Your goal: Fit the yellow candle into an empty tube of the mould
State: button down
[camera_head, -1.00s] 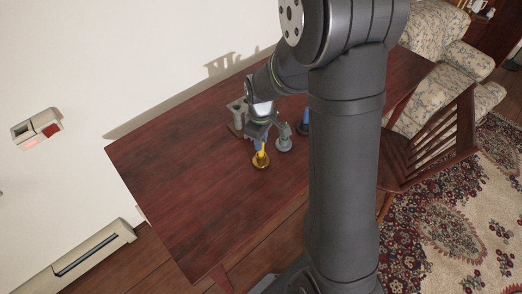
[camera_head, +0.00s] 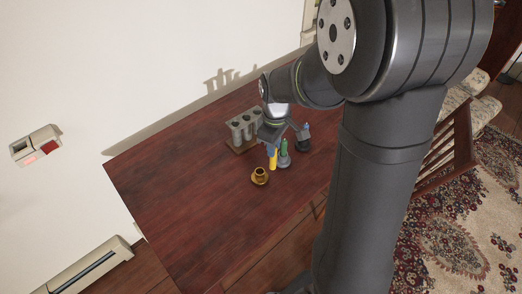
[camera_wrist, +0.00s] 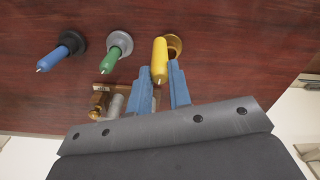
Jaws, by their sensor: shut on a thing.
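My gripper (camera_head: 271,148) is shut on the yellow candle (camera_head: 272,160), which hangs below the fingers. In the wrist view the yellow candle (camera_wrist: 160,60) lies between the two blue fingers (camera_wrist: 161,74). It is out of its brass holder (camera_head: 259,177), which stands empty on the table just left of it in the head view and shows partly behind it in the wrist view (camera_wrist: 175,46). The grey mould (camera_head: 243,130) stands on a wooden base behind my gripper. Dark tube openings show on its top. Part of it shows at the lower left of the wrist view (camera_wrist: 115,106).
A green candle (camera_head: 284,147) in a grey holder stands right beside the yellow one. A blue candle (camera_head: 305,131) in a dark holder stands further right. The left part of the dark red table (camera_head: 190,190) is clear. A wall runs behind the table.

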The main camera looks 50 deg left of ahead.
jog(key=w+d+r, duration=0.4)
jog(key=d, duration=0.2)
jog(key=s+a+r, duration=0.1)
jog(key=a, duration=1.2)
jog(key=s+a+r, duration=0.1)
jog(key=a+r, duration=0.1)
jog(key=a, duration=1.1)
notch_tip(320, 180, down, 10)
jog(key=shift+a+r+m, duration=0.2)
jog(key=shift+r+m, duration=0.05)
jog(key=shift+m, duration=0.05)
jog(key=shift+s, duration=0.1)
jog(key=shift+f, duration=0.2)
jog(key=c, duration=1.3)
grip_release()
